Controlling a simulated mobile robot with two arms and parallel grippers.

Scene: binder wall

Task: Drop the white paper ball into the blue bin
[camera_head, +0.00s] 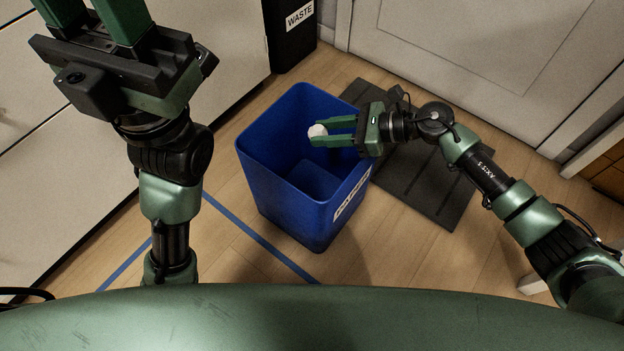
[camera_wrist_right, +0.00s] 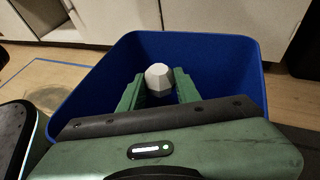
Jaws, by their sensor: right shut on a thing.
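The white paper ball (camera_head: 317,131) is between the fingertips of my right gripper (camera_head: 322,133), which is shut on it. In the head view the ball is over the opening of the blue bin (camera_head: 267,182). The right wrist view shows the ball (camera_wrist_right: 158,77) between the green fingers, with the blue bin (camera_wrist_right: 214,52) around and behind it. The bin stands upright on the floor, and the part of its inside that shows looks empty. My left gripper (camera_head: 95,10) is at the top left, away from the bin; its fingertips are cut off by the picture edge.
A black bin labelled WASTE (camera_head: 291,40) stands behind the blue bin. A dark mat (camera_head: 432,185) lies on the floor to the right, near a pale door (camera_head: 470,50). Blue tape (camera_head: 262,243) marks the wooden floor. Pale cabinets (camera_head: 225,40) line the left.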

